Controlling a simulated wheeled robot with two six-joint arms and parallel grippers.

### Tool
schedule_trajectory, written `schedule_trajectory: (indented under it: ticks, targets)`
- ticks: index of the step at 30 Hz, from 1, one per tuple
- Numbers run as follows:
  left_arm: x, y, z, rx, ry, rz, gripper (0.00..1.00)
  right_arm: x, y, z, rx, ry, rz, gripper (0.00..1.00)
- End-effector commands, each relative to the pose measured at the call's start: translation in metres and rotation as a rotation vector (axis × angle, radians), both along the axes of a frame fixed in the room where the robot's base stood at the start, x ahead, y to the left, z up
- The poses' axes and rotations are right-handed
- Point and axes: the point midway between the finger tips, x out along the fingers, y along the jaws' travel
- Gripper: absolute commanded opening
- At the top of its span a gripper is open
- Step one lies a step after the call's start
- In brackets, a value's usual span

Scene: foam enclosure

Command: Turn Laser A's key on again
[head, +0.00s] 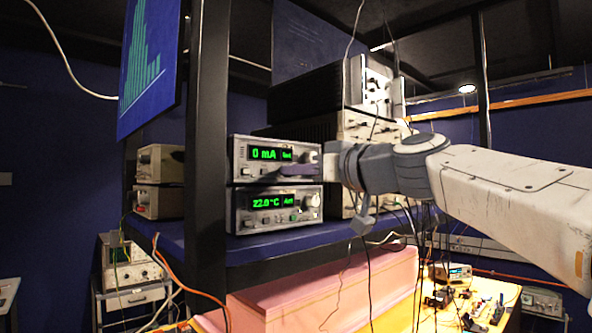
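The upper instrument (240,160) on the shelf has a green display (265,154) that reads 0 mA. It looks like a laser current controller; no label "Laser A" can be read. Below it a similar unit (240,212) reads about 22.0 °C. My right gripper (283,172) comes in from the right, with its dark fingers in front of the lower part of the upper unit's panel. The fingers cover part of that panel, and I cannot make out the key. Whether they touch the panel or are shut on something is not clear. My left gripper is not in view.
A black post (206,150) stands just left of the instruments. A screen with a green bar chart (150,60) hangs at upper left. More instruments (375,125) stand behind my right wrist. Cables hang in front of the shelf (270,245), above a pink foam block (320,290).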

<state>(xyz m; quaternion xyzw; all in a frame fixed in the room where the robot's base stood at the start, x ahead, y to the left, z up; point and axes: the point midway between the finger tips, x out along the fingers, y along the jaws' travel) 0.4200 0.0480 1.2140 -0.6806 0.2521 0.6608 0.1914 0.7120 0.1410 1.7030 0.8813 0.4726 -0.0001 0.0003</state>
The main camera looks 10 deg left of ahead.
Motion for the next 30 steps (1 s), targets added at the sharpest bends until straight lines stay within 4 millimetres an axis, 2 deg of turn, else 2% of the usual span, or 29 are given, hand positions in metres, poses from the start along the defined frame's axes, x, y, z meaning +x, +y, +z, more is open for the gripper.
schedule_trajectory:
  ticks: [14, 30]
  targets:
    - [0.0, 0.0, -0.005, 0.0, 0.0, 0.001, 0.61, 0.0, 0.0, -0.001, 0.049, 0.073, 0.001, 0.0]
    - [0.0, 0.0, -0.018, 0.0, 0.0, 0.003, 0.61, 0.0, -0.001, -0.001, 0.305, 0.461, 0.002, 0.0]
